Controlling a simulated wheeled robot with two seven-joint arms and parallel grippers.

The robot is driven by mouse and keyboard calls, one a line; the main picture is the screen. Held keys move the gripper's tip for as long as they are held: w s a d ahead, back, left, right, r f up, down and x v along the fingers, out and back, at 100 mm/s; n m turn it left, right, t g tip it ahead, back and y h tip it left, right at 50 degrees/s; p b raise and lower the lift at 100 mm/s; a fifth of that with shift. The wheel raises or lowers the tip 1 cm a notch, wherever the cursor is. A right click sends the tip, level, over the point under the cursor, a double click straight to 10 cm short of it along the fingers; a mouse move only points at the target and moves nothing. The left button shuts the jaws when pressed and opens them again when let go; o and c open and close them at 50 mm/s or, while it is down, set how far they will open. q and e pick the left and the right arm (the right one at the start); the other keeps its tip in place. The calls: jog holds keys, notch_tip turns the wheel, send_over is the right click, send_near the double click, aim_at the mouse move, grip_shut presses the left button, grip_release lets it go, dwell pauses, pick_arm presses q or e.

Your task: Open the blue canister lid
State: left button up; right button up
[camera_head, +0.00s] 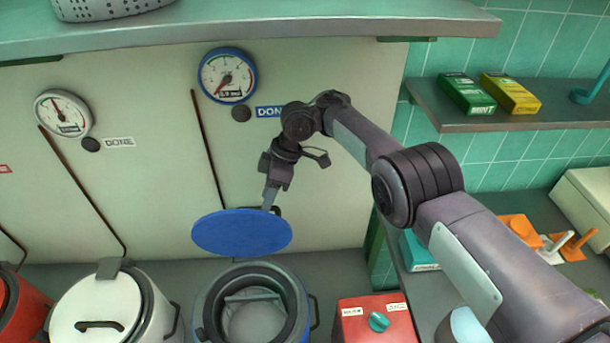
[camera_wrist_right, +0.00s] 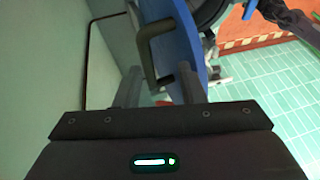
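The blue canister (camera_head: 207,303) stands at the bottom centre of the head view, and its dark round mouth is uncovered. Its blue lid (camera_head: 240,234) is raised above and behind the mouth, tilted back. In the right wrist view the lid (camera_wrist_right: 187,35) appears edge-on, with a dark handle (camera_wrist_right: 143,40) on its face. My right gripper (camera_head: 270,199) is at the lid's upper right edge. In the wrist view the fingers (camera_wrist_right: 158,85) are apart, with the handle's end between them and a gap visible beside it. My left gripper is not in view.
A white-lidded canister (camera_head: 97,305) and a red canister (camera_head: 20,305) stand left. A red box (camera_head: 376,318) with a teal knob is right. Gauges (camera_head: 227,76) hang on the wall behind. A shelf (camera_head: 540,118) holds green and yellow boxes at right.

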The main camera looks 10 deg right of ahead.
jog(key=w+d, duration=0.4)
jog(key=d, duration=0.6)
jog(key=shift+f, duration=0.15)
jog(key=shift+w+a, duration=0.1)
